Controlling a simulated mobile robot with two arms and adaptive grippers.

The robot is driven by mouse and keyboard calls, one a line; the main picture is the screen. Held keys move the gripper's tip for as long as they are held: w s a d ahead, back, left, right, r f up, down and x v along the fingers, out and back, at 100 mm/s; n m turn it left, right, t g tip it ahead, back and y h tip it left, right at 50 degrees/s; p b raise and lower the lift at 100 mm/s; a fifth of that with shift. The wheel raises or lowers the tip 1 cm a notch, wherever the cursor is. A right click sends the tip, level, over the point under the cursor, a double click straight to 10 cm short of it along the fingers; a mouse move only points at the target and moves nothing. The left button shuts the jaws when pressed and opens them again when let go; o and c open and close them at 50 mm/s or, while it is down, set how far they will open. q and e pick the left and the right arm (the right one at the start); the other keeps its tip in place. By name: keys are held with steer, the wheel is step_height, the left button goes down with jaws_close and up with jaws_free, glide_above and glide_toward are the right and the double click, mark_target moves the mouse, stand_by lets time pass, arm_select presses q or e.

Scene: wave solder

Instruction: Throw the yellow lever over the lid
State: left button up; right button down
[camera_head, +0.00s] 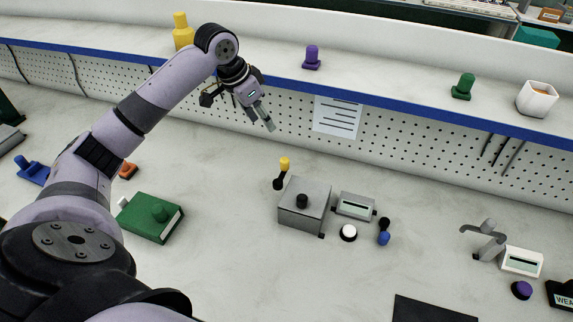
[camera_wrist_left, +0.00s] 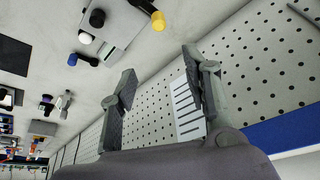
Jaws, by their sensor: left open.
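The yellow lever (camera_head: 284,165) has a yellow knob on a black stem and stands upright at the back left corner of a grey box. The box's lid (camera_head: 310,188) is closed and carries a black knob. In the left wrist view the yellow lever (camera_wrist_left: 157,20) is at the top, beyond the fingers, with the box lid (camera_wrist_left: 122,22) beside it. My left gripper (camera_head: 268,118) is open and empty, above and behind the lever near the pegboard. Its spread fingers (camera_wrist_left: 160,85) fill the middle of the wrist view. My right gripper is not in view.
Right of the box are a small display unit (camera_head: 355,206), a white button (camera_head: 348,233) and a blue-knobbed lever (camera_head: 384,238). A green box (camera_head: 152,217) lies to the left. The pegboard with a paper sheet (camera_head: 337,116) and the blue-edged shelf (camera_head: 420,118) stand behind.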

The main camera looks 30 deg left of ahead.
mark_target(283, 159)
arm_select(q)
steer(key=x, duration=1.4)
steer(key=s+x, duration=0.1)
steer(key=x, duration=0.6)
steer(key=shift+a+f, duration=0.2)
steer(key=shift+f, duration=0.05)
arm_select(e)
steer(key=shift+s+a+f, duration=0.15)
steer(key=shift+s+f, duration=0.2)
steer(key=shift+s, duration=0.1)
arm_select(q)
steer(key=shift+s, duration=0.1)
steer(key=shift+c, duration=0.5)
jaws_close()
